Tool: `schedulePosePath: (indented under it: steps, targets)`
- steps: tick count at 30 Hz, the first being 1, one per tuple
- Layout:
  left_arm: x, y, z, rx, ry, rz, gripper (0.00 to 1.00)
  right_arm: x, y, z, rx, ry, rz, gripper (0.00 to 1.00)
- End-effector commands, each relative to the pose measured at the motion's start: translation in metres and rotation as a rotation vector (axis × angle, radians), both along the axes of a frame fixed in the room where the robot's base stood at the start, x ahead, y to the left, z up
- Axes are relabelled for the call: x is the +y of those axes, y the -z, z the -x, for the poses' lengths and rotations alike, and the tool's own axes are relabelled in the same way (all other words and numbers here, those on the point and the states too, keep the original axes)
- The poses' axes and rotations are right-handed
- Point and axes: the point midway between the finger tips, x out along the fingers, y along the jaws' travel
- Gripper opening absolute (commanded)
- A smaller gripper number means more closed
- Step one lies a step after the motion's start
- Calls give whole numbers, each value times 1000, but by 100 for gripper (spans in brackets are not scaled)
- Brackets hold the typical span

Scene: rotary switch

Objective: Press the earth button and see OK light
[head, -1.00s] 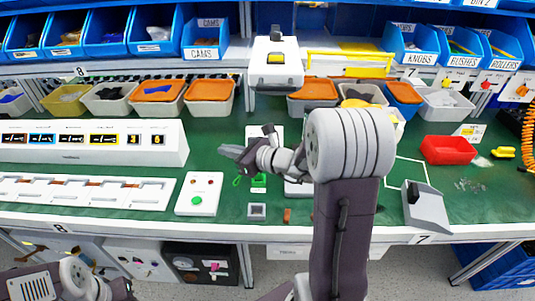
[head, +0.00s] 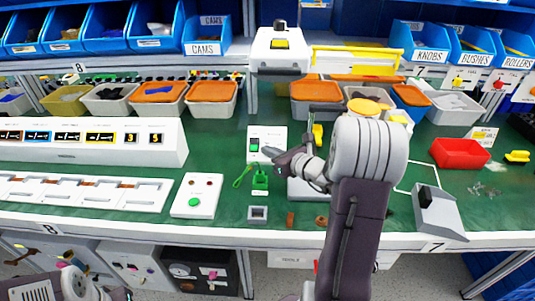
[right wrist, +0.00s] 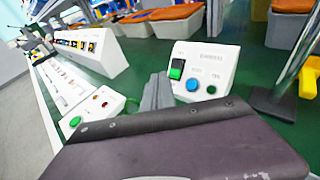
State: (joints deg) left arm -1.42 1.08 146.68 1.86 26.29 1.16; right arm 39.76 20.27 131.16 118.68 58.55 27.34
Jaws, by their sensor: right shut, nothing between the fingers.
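A white tester box (head: 267,133) stands in the middle of the green bench. In the right wrist view the box (right wrist: 215,57) carries a green rocker switch (right wrist: 176,69), a round blue button (right wrist: 193,84) and a small dark green lamp (right wrist: 212,90). Its lettering is too small to read, and I cannot tell whether the lamp is lit. My right gripper (head: 268,152) is shut and empty, its tips close in front of the box's face. In the wrist view its fingers (right wrist: 157,92) lie left of the blue button. My left gripper (head: 120,294) is partly cut off at the bottom left.
A white box with a green button (head: 197,195) stands left of the tester. A green clip (head: 260,180) and a small grey square part (head: 258,213) lie in front. A red tray (head: 460,152) and a sloped grey box (head: 438,212) are at right. Bins line the back.

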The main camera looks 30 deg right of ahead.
Motion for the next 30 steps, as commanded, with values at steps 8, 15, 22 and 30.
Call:
schedulePosePath:
  steps: [8,15,22,30]
  targets:
    - [0,18,0,0,0,0,36,-15,32,-26,1,-1,0,0]
    - [0,30,0,0,0,0,36,-26,50,-42,0,-1,0,0]
    - [0,32,0,0,0,0,36,-29,53,-47,0,-1,0,0]
    - [0,32,0,0,0,0,36,-29,53,-47,0,-1,0,0]
